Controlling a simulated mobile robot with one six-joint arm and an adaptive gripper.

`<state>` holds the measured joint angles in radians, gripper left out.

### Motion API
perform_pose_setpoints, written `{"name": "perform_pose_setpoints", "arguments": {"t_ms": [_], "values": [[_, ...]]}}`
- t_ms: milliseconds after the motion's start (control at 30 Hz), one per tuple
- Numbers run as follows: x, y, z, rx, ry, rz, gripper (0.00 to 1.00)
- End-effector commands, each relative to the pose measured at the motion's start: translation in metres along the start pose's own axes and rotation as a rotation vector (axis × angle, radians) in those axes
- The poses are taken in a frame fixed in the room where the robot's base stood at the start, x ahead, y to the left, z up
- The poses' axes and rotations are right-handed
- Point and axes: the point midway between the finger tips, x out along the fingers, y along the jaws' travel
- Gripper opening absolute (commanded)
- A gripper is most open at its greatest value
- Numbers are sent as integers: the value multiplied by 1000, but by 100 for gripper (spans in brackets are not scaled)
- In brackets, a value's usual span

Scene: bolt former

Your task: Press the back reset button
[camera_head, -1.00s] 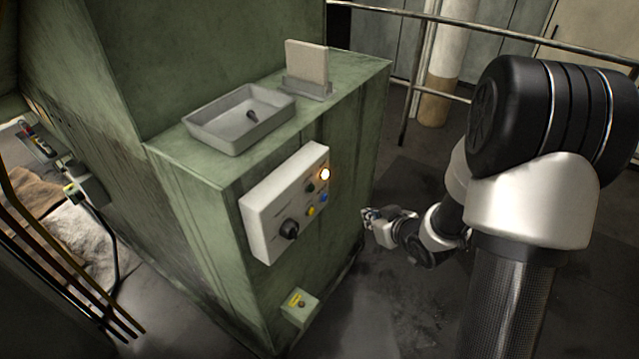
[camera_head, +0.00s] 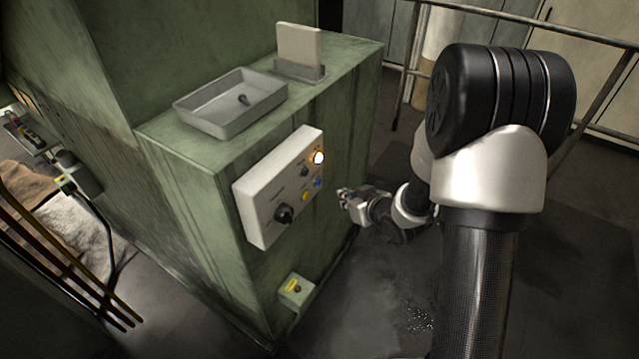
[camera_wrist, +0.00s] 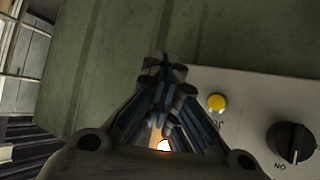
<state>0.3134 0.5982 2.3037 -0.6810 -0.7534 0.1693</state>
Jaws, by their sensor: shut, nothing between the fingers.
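The white control panel (camera_head: 278,187) is on the green machine's side. It carries a lit lamp (camera_head: 318,158), a dark button (camera_head: 304,172), a yellow button (camera_head: 305,196), a blue button (camera_head: 317,182) and a black knob (camera_head: 284,214). Which control is the back reset button I cannot read. My gripper (camera_head: 343,194) is shut and empty, just right of the panel in the head view. In the wrist view my gripper (camera_wrist: 165,65) points past the panel's edge. The yellow button (camera_wrist: 217,102) and knob (camera_wrist: 290,143) lie to its right; the fingers hide the blue button.
A small box with a yellow label (camera_head: 296,290) sits low on the machine. Another box (camera_head: 85,178) is on its left side. A grey tray (camera_head: 205,117) and an upright plate (camera_head: 299,45) stand on top. Railings (camera_head: 598,98) run behind my arm; the floor at right is clear.

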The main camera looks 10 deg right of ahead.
Motion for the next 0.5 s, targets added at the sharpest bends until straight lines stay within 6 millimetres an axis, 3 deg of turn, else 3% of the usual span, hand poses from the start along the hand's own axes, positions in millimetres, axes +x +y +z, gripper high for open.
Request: {"name": "perform_pose_setpoints", "arguments": {"t_ms": [200, 500], "values": [[20, -15, -14, -2, 0, -1, 0], [30, -22, -22, 0, 0, 0, 0]]}}
